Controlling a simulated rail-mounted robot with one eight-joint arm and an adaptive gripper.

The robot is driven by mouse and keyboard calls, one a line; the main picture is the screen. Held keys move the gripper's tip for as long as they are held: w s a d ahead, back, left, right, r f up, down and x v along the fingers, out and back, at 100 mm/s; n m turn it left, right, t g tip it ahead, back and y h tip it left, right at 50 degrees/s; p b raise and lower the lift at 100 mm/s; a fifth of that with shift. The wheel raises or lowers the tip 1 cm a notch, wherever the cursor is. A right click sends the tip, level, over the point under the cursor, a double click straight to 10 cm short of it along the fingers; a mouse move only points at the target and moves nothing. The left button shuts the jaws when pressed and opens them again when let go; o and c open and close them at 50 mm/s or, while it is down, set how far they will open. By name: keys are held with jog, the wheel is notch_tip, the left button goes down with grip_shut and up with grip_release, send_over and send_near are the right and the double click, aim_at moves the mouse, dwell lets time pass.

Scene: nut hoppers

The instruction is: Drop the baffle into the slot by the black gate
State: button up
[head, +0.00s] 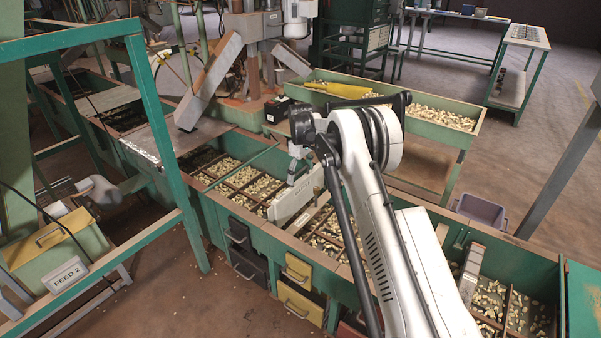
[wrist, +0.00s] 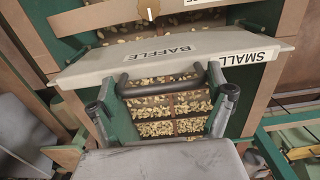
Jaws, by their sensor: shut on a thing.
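The baffle (head: 297,196) is a pale flat plate, held over the nut trough in the head view. In the wrist view the baffle (wrist: 130,62) shows the word BAFFLE and a SMALL label, with a dark bar handle (wrist: 160,87). My gripper (head: 299,160) is shut on the baffle, with its fingers at the handle in the wrist view (wrist: 162,99). Black gates (head: 249,266) with handles are on the trough's front, left of the yellow gates (head: 299,303). The slot by the black gate cannot be told apart clearly. Whether the baffle's lower edge touches the dividers is unclear.
The green trough (head: 347,278) has several nut-filled compartments with thin dividers. A green frame (head: 158,125) stands at the left, by a FEED 2 bin (head: 62,262). Behind are another nut trough (head: 458,133) and a grey-purple bin (head: 481,211).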

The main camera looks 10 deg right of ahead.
jog(key=shift+f+b, duration=1.55)
jog(key=shift+f, duration=1.75)
jog(key=o, duration=1.7)
jog(key=shift+o, duration=0.2)
jog(key=shift+r, duration=0.1)
notch_tip(320, 180, up, 12)
jog(key=shift+f, duration=0.1)
notch_tip(320, 180, up, 9)
jog(key=p, duration=0.5)
send_over(300, 180)
jog(key=shift+d, duration=0.1)
